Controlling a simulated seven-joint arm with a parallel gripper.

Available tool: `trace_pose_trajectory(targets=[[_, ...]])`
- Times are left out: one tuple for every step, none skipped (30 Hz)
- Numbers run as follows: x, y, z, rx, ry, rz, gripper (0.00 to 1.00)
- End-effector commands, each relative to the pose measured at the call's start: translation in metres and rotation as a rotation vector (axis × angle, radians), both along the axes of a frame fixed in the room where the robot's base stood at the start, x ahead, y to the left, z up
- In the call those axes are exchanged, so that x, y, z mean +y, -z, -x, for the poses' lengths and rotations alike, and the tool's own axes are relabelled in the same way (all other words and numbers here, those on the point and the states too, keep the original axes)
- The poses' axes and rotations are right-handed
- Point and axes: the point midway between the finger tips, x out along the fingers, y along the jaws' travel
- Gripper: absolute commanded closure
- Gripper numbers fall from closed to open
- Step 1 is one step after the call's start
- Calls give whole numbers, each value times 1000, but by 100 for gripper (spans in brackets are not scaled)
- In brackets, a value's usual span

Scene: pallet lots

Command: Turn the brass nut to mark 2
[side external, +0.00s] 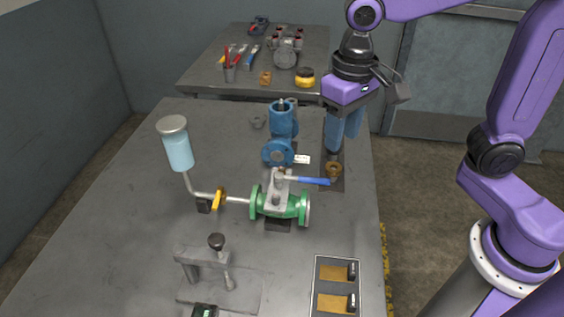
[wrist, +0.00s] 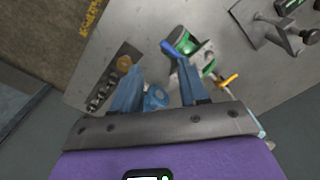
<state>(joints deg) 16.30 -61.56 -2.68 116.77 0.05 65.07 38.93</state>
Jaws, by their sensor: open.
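The brass nut (side external: 333,169) sits at the near end of a dark strip (side external: 336,186) on the grey table, right of the valves. In the wrist view the brass nut (wrist: 124,63) lies just beyond the left fingertip, not between the fingers. My gripper (side external: 342,150) has blue fingers pointing down above the strip, partly hiding it. In the wrist view my gripper (wrist: 156,68) is open with nothing between its fingertips. No mark numbers can be read.
A green valve (side external: 292,206) with a blue lever (side external: 313,181) reaching toward the nut stands to the left. A blue valve (side external: 281,130) stands behind it. A tray with brass-coloured plates (side external: 338,272) lies at the front right. The table's right edge is close.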

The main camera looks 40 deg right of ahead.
Motion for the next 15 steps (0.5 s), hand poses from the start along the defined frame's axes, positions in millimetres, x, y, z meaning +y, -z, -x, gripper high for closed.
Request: trace_pose_trajectory(targets=[[7, -3, -11, 2, 65, 0, 56], [10, -5, -17, 2, 106, 0, 56], [14, -8, -25, 3, 160, 2, 56], [17, -10, -30, 4, 202, 1, 56], [20, -12, -36, 4, 243, 1, 56], [24, -14, -43, 6, 297, 2, 56], [27, -16, -49, 6, 339, 2, 56], [29, -18, -54, 7, 381, 3, 56], [32, -20, -62, 8, 435, 3, 56], [34, -22, -67, 7, 477, 3, 56], [37, -24, -72, 9, 517, 3, 56], [39, -26, -78, 9, 571, 4, 56], [41, -27, -83, 10, 610, 3, 56], [43, -29, -87, 11, 647, 4, 56], [44, -31, -92, 12, 694, 4, 56]])
